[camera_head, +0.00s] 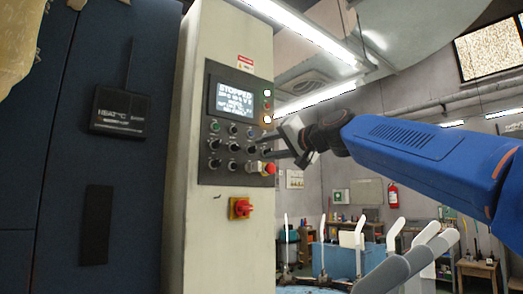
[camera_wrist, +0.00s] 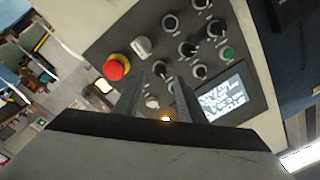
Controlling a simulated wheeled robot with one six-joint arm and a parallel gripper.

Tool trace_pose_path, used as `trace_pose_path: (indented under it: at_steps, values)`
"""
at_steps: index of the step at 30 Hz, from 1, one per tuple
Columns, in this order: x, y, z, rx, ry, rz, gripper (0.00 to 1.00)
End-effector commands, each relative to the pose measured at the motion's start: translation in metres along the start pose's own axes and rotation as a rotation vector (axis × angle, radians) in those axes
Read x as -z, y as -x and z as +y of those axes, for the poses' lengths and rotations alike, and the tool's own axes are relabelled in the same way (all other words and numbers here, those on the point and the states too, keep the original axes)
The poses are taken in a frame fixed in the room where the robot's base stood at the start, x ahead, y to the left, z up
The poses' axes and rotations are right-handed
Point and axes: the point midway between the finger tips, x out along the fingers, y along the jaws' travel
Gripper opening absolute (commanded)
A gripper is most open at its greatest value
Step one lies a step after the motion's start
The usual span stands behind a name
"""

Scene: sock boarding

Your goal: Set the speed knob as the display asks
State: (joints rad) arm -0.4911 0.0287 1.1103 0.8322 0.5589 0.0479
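The display (camera_head: 230,98) on the control panel reads "STOPPED" in its top line; the smaller lines are too blurred to read. It also shows in the wrist view (camera_wrist: 222,100). Several black knobs (camera_head: 214,145) sit in rows below it; their labels are unreadable, so I cannot tell which is the speed knob. My gripper (camera_wrist: 160,82) reaches the panel from the right, its fingers apart. A small knob (camera_wrist: 159,68) shows between or just beyond the fingertips; I cannot tell whether they touch it. In the head view my gripper (camera_head: 268,144) hides part of the panel's right side.
A red emergency button (camera_wrist: 116,67) and a pale switch (camera_wrist: 141,47) are close beside the fingers. A red rotary switch (camera_head: 240,208) is below the panel. A dark cabinet (camera_head: 90,200) stands left. White sock forms (camera_head: 359,235) stand at lower right.

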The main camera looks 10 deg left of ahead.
Motion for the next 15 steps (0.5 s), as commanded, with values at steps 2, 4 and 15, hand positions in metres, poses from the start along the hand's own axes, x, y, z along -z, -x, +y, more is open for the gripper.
trace_pose_path:
  at_steps: [2,4,15]
  values:
    - [0.001,0.016,-0.001,0.000,0.000,0.002,0.37]
    - [0.001,0.028,0.000,-0.001,0.000,0.001,0.37]
    - [0.001,0.095,0.000,-0.001,-0.001,0.002,0.37]
